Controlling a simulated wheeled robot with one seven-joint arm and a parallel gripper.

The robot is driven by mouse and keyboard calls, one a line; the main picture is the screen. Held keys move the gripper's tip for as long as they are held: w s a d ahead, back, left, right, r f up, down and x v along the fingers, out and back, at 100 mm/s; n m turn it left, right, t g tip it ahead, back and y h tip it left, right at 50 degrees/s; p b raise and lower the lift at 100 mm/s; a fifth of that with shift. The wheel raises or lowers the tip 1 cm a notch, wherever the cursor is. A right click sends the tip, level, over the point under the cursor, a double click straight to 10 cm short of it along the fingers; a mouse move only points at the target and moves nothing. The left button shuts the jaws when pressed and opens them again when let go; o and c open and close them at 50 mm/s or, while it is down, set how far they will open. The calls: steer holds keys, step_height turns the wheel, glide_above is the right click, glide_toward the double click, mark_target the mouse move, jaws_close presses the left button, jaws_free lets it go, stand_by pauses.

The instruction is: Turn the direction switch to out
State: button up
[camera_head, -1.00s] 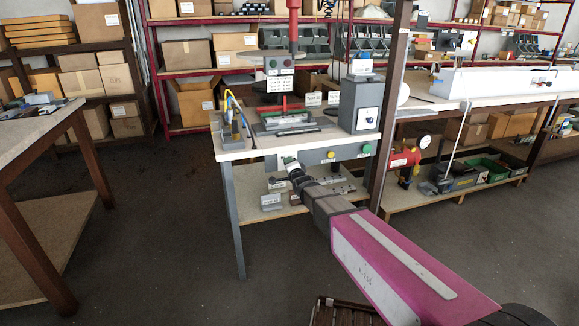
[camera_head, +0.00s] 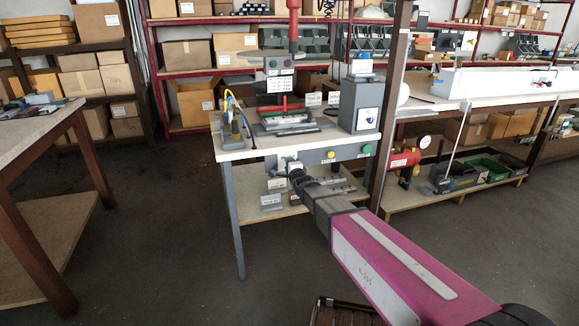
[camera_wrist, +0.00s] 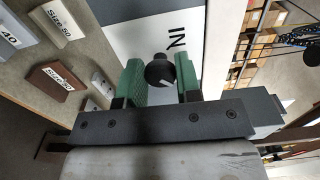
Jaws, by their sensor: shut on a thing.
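The direction switch is a round black knob (camera_wrist: 158,70) on a white and dark panel. A light mark shows on the knob, and the word IN is printed to its right in the wrist view. My gripper (camera_wrist: 159,64) has its green fingers on either side of the knob and is shut on it. In the head view my gripper (camera_head: 291,166) is at the front panel (camera_head: 312,161) of the workbench. My wrist partly hides the switch there, and I cannot see an OUT label.
A yellow button (camera_head: 331,154) and a green button (camera_head: 367,149) sit to the right on the same panel. Labelled blocks lie on the lower shelf (camera_head: 243,211) beneath. A dark upright post (camera_head: 386,120) stands right of the bench.

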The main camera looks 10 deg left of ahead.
steer(key=o, duration=0.9)
steer(key=v, duration=1.1)
